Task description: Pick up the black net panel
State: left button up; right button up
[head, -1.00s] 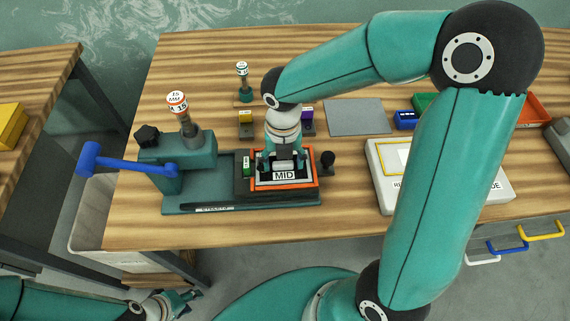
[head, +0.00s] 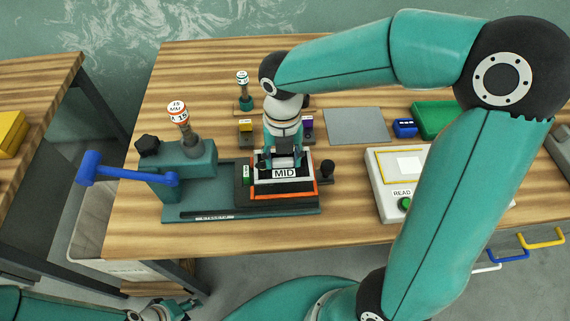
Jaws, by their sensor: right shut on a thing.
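The black net panel (head: 284,174) has a pale edge and a white label reading MID. It sits above the orange-rimmed tray (head: 314,192) on the press's base and shows a little raised from it. My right gripper (head: 282,162) comes down from above and is shut on the panel, hiding part of its far side. My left gripper (head: 178,307) hangs low at the bottom left, away from the bench; its jaw state is unclear.
The teal press (head: 185,165) with a blue lever (head: 125,168) stands left of the panel. A black knob (head: 327,168) is close on the right. A reader box (head: 385,190), a grey mat (head: 357,125) and a green bin (head: 435,118) lie further right. Wood in front is clear.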

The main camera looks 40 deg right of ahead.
aim_at(283, 159)
notch_tip(283, 159, up, 15)
dwell(1.3)
